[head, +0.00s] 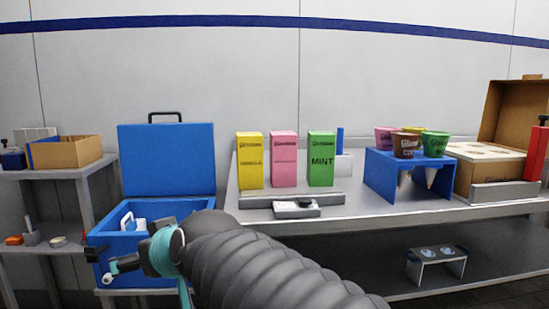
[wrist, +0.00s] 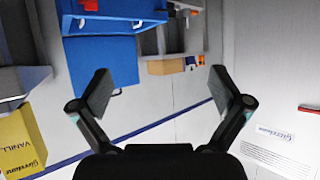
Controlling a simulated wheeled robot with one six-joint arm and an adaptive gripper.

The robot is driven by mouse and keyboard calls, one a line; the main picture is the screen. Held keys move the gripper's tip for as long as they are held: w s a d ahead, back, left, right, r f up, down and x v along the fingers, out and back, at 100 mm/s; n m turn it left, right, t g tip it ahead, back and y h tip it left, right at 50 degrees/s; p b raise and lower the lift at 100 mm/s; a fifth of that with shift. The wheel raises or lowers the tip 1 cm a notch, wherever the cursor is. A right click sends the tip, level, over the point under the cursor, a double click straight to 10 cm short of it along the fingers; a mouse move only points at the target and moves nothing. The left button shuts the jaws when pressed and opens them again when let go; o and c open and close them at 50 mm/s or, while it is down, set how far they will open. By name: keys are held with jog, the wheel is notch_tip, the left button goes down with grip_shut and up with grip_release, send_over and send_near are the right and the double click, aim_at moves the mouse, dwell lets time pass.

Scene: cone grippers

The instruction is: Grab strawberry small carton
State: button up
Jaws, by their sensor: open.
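The strawberry carton is most likely the pink carton (head: 284,160) on the long table in the head view. It stands upright between the yellow vanilla carton (head: 250,161) and the green mint carton (head: 321,159). My gripper (head: 105,266) is at the lower left, in front of the blue cooler and well left of the cartons. In the wrist view my gripper (wrist: 158,95) is open with nothing between its fingers. The vanilla carton (wrist: 22,143) shows at that view's left edge. The pink carton is not seen there.
The open blue cooler (head: 105,240) stands left of the table (head: 400,212). A low grey rail and a scoop tray (head: 298,209) lie in front of the cartons. A blue stand (head: 378,180) with several cups and a cardboard box (head: 470,178) are to the right.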

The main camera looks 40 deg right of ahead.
aim_at(280, 133)
jog(key=w+d+r+m+t+h, duration=0.2)
jog(key=w+d+r+t+h, duration=0.15)
jog(key=r, duration=0.65)
jog(key=w+d+r+m+t+h+p, duration=0.1)
jog(key=w+d+r+m+t+h, duration=0.25)
jog(key=r, duration=0.65)
jog(key=w+d+r+m+t+h, duration=0.1)
jog(key=w+d+r+h, duration=0.25)
jog(key=w+r, duration=0.45)
jog(key=s+d+r+m+g+h+p, duration=0.1)
jog(key=s+d+r+m+g+h, duration=0.15)
jog(key=d+m+g+h, duration=0.35)
jog(key=s+d+r+m+g+h+p, duration=0.1)
jog(key=s+d+r+m+g+h, duration=0.2)
jog(key=d+m+g, duration=0.55)
notch_tip(280, 133, down, 11)
jog(key=s+a+g+y, duration=0.2)
jog(key=g+y, duration=0.4)
jog(key=g, duration=0.2)
jog(key=shift+h, duration=0.25)
jog(key=x, duration=0.7)
jog(key=shift+w+d+f, duration=0.1)
jog(key=shift+w+d, duration=0.2)
jog(key=shift+d, duration=0.15)
jog(key=shift+w+x, duration=0.15)
jog(key=shift+x, duration=1.25)
jog(key=shift+w+x, duration=0.15)
jog(key=shift+x, duration=1.25)
jog(key=shift+f, duration=0.15)
